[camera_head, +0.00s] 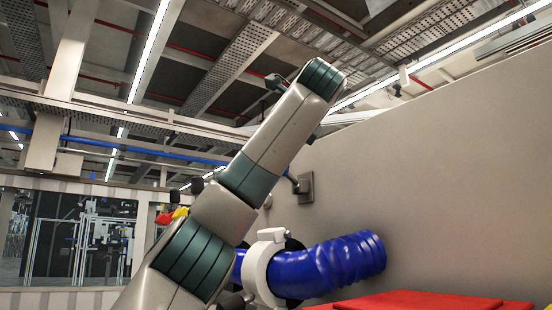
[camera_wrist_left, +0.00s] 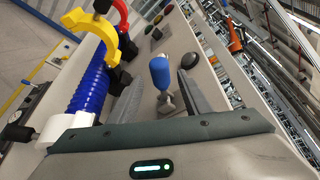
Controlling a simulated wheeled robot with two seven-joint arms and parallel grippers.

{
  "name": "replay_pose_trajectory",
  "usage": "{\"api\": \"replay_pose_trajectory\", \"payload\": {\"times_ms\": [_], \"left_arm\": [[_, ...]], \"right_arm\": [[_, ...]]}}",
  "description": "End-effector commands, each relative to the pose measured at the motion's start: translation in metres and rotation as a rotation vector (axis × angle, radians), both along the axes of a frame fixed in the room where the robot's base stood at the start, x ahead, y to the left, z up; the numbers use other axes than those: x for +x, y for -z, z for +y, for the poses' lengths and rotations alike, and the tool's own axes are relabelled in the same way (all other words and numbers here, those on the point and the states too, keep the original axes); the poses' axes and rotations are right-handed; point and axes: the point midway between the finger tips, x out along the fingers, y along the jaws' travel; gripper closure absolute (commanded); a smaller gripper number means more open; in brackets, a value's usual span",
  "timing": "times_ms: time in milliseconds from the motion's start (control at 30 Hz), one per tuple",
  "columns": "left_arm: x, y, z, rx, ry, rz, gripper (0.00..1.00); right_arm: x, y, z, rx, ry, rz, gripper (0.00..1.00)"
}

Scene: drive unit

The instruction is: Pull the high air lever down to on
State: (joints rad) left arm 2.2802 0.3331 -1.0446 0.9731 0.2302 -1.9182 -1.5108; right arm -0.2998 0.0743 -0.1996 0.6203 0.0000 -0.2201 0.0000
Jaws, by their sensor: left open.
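In the left wrist view, a lever with a rounded blue handle (camera_wrist_left: 160,72) and a metal lower part (camera_wrist_left: 170,103) stands out from the grey wall panel. My left gripper (camera_wrist_left: 162,82) is open, with one grey finger on each side of the blue handle in that view. I see no finger closed on it, and I cannot tell how deep it lies between them. In the head view my left arm rises from the bottom toward the upper right and hides the lever; the fingers are not clear there. My right gripper is not in view.
A blue ribbed hose (camera_head: 340,262) in a white clamp (camera_head: 262,265) runs along the wall (camera_head: 450,170). A dark wall plate (camera_head: 305,188) sits above it. Yellow (camera_wrist_left: 92,30) and red (camera_wrist_left: 121,14) hooks and a black round knob (camera_wrist_left: 188,60) are near the lever. A red surface (camera_head: 420,300) is lower right.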

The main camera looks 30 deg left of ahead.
Motion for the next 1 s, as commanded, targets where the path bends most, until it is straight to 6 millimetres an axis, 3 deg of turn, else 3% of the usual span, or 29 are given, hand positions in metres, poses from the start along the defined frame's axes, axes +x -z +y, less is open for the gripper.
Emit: {"api": "replay_pose_trajectory", "payload": {"times_ms": [33,333,800,1000], "left_arm": [[0.006,-0.002,0.008,0.0,-0.001,0.002,0.56],[0.032,0.009,0.036,-0.001,-0.001,0.001,0.56],[0.037,0.012,0.042,0.0,0.0,-0.001,0.56],[0.037,0.012,0.042,0.0,0.0,-0.001,1.0]], "right_arm": [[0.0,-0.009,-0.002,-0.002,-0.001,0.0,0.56],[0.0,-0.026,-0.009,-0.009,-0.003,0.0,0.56],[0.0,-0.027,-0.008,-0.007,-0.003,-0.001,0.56],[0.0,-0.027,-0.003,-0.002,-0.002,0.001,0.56]]}}
